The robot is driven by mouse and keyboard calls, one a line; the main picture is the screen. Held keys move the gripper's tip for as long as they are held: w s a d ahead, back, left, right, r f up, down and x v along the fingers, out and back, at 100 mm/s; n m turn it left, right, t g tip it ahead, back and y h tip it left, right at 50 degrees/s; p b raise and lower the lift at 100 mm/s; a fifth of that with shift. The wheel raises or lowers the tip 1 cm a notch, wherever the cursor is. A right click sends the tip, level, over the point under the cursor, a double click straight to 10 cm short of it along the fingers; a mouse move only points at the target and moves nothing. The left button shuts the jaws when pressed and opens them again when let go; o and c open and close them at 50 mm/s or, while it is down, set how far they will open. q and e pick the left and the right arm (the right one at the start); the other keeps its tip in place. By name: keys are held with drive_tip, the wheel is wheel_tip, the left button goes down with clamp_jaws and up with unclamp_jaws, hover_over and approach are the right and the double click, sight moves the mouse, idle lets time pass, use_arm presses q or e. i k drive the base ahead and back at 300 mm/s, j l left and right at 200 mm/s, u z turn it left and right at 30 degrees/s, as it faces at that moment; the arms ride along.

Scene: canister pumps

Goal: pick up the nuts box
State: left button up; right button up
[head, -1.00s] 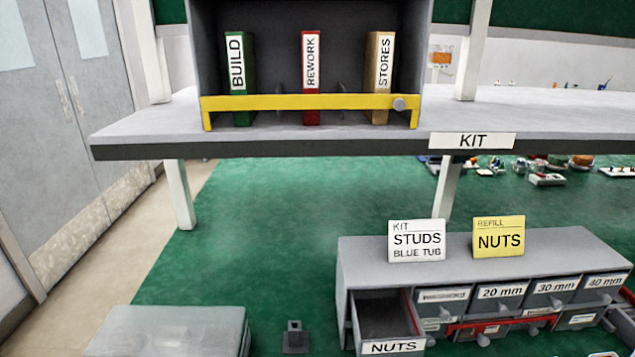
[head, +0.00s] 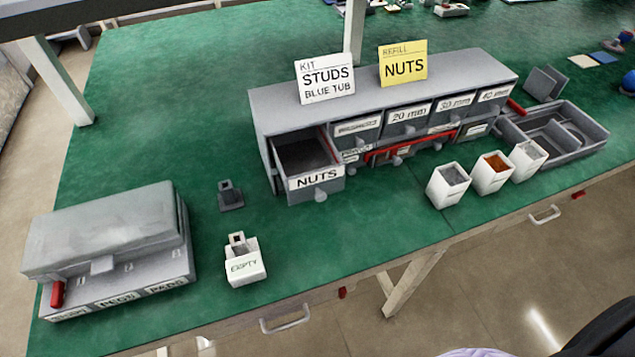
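A grey drawer labelled NUTS (head: 316,180) stands pulled open at the left end of the grey cabinet (head: 375,85). Its inside is dark and I see no contents. A yellow card reading REFILL NUTS (head: 404,66) stands on the cabinet top. A white box labelled EMPTY (head: 245,265) stands on the green bench in front of the cabinet. Three small white open boxes stand at the right: one with greyish contents (head: 448,187), one with orange-brown contents (head: 491,174), one greyish inside (head: 527,161). No box besides the drawer reads NUTS. Neither gripper is in view.
A white card reading KIT STUDS BLUE TUB (head: 326,79) stands beside the yellow card. A grey case (head: 105,235) fills the bench's left end. A small dark block (head: 230,196) stands behind the EMPTY box. A grey divided tray (head: 590,152) lies right of the cabinet. The front middle bench is clear.

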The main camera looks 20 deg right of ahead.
sight(447, 184)
drive_tip(key=k+l+z, duration=0.1)
drive_tip(key=z, duration=1.35)
drive_tip(key=k+l, duration=0.05)
